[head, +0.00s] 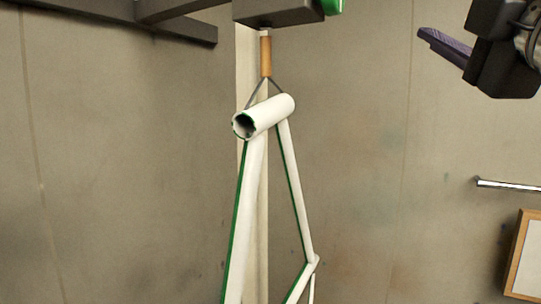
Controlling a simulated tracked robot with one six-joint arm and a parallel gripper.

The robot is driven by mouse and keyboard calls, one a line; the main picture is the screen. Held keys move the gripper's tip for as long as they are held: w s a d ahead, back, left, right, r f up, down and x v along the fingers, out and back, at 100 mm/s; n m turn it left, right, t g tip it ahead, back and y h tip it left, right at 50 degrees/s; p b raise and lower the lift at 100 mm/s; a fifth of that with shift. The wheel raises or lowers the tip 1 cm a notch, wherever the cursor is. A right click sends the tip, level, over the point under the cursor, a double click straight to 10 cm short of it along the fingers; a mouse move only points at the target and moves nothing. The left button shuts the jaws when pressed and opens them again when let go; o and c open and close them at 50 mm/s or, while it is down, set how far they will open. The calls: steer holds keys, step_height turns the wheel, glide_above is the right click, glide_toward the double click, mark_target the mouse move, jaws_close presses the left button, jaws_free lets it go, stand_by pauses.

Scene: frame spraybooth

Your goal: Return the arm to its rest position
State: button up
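My gripper (447,46) is at the upper right, at the end of my dark arm, which is cut off by the picture's edge. A flat, dark purple finger points left; I cannot make out a second finger apart from it, nor anything held. The gripper is well to the right of the hanging frame (269,115), with clear air between them. The frame is white with green along its tube edges and around the open tube end. Its lower part is out of view.
The frame hangs by a thin wire loop under a tan wooden piece (266,56) below a dark block (277,10) with a green end. A dark beam (178,10) crosses the upper left. A metal bar (507,185) and wood-edged panel (526,257) are at right.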

steer(key=w+d+f+m+g+h, duration=0.2)
steer(key=d+f+m+g+h, duration=0.3)
steer(key=d+f+m+h, duration=0.75)
step_height(320, 180, down, 18)
steer(key=w+d+m+g+y, duration=0.1)
steer(key=d+m+g+y, duration=0.15)
steer(key=m+g, duration=0.4)
steer(key=s+a+f+m+g+y, duration=0.1)
steer(key=a+f+g+y, duration=0.15)
steer(key=f, duration=0.55)
steer(key=s+a+f+g+y, duration=0.15)
steer(key=a+f, duration=0.25)
steer(key=f, duration=0.4)
steer(key=s+a+f+n+g+y, duration=0.1)
steer(key=s+a+f+y, duration=0.4)
steer(key=a+f, duration=0.8)
steer(key=shift+s+a+f+g, duration=0.2)
steer(key=shift+a+f+g, duration=0.2)
steer(key=shift+f+g, duration=0.3)
steer(key=shift+c, duration=0.4)
